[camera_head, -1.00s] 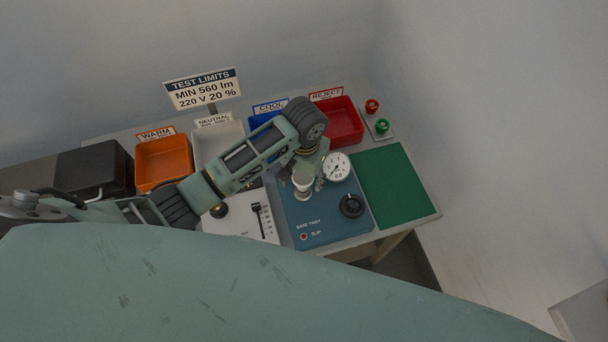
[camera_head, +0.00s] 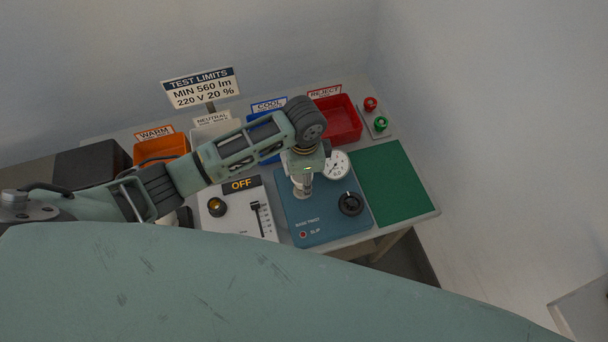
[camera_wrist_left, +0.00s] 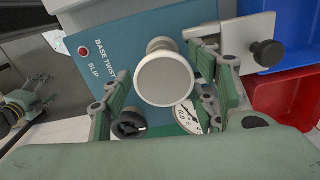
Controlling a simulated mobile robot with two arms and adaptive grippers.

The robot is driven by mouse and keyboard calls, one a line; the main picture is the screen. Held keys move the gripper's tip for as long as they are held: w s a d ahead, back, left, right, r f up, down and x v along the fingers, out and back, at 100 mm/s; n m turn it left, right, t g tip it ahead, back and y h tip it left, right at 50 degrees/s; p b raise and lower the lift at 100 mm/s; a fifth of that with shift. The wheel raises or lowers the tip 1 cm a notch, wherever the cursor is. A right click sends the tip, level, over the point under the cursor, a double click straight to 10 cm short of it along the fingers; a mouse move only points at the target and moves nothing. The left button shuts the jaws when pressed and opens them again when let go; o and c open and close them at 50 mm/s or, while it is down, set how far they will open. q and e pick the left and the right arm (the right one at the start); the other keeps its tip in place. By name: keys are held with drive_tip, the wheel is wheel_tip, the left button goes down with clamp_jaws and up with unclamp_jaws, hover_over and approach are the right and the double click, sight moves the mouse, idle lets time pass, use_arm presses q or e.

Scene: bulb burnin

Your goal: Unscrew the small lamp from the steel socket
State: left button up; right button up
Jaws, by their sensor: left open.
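The small lamp (camera_wrist_left: 164,82) shows in the left wrist view as a pale round head, seen end-on. It stands upright on the blue base-twist fixture (camera_head: 336,228). The steel socket under it is mostly hidden by the lamp and my gripper. My left gripper (camera_head: 302,184) points down over the lamp. In the left wrist view its open fingers (camera_wrist_left: 163,92) are on either side of the lamp, with a visible gap at least on the left.
A dial gauge (camera_head: 336,165) and a black knob (camera_head: 351,204) sit close to the lamp. A white control panel (camera_head: 235,219) reading OFF is to the left. Orange (camera_head: 160,148), blue and red (camera_head: 338,119) bins stand behind. A green mat (camera_head: 392,183) lies clear at right.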

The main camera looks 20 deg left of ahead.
use_arm(q)
drive_tip(key=c, duration=1)
drive_tip(key=n, duration=0.5)
drive_tip(key=shift+f, duration=0.1)
drive_tip(key=n, duration=0.8)
drive_tip(key=shift+n, duration=0.4)
drive_tip(key=n, duration=0.3)
drive_tip(key=shift+n, duration=0.3)
drive_tip(key=n, duration=0.5)
drive_tip(key=shift+a+n, duration=0.2)
drive_tip(key=shift+n, duration=0.1)
drive_tip(key=o, duration=0.9)
drive_tip(key=shift+o, duration=0.5)
drive_tip(key=shift+w, duration=0.1)
